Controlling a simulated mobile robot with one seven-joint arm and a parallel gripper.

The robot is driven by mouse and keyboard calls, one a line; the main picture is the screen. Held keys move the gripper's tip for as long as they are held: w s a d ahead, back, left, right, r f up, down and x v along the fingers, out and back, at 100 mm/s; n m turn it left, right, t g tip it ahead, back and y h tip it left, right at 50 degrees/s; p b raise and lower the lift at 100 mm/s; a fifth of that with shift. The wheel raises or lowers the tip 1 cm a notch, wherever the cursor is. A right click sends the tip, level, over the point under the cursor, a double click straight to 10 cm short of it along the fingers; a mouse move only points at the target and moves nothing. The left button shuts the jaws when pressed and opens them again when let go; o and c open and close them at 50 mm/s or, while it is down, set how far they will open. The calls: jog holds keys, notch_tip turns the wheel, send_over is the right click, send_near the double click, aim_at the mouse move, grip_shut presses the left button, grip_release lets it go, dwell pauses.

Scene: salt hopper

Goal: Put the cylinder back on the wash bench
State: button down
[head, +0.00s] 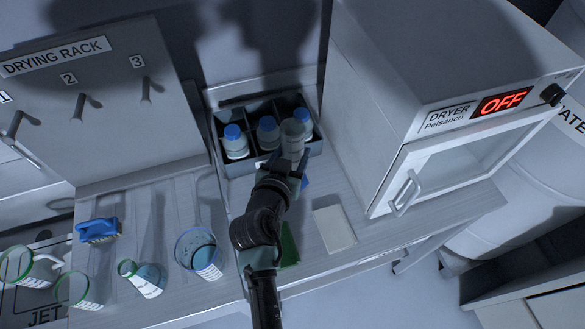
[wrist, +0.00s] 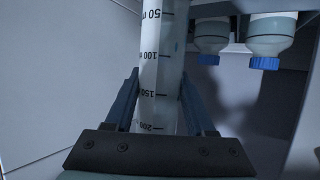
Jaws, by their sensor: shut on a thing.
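The clear graduated cylinder (wrist: 163,60) with black volume marks stands between the two fingers of my gripper (wrist: 160,88) in the wrist view. The fingers are shut on it from both sides. In the head view my gripper (head: 290,168) holds the cylinder (head: 292,133) at the front right of a dark bottle crate, overlapping it in the picture. I cannot tell whether the cylinder touches the crate. The grey bench (head: 185,220) runs below. The cylinder's lower end is not clearly visible.
The crate (head: 240,168) holds blue-capped bottles. A dryer (head: 440,130) reading OFF stands at right, a drying rack (head: 110,110) with pegs at left. Beakers (head: 199,255), a flask (head: 143,279) and a blue brush (head: 98,230) line the front left. A pale pad (head: 334,228) lies right.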

jog(key=shift+f, duration=2.85)
jog(key=shift+f+b, duration=0.15)
jog(key=shift+b, duration=0.2)
jog(key=shift+c, duration=1.2)
grip_release()
jog(key=shift+r, duration=0.2)
jog(key=b+v, duration=0.1)
jog(key=v, duration=1.1)
jog(key=shift+f, duration=0.15)
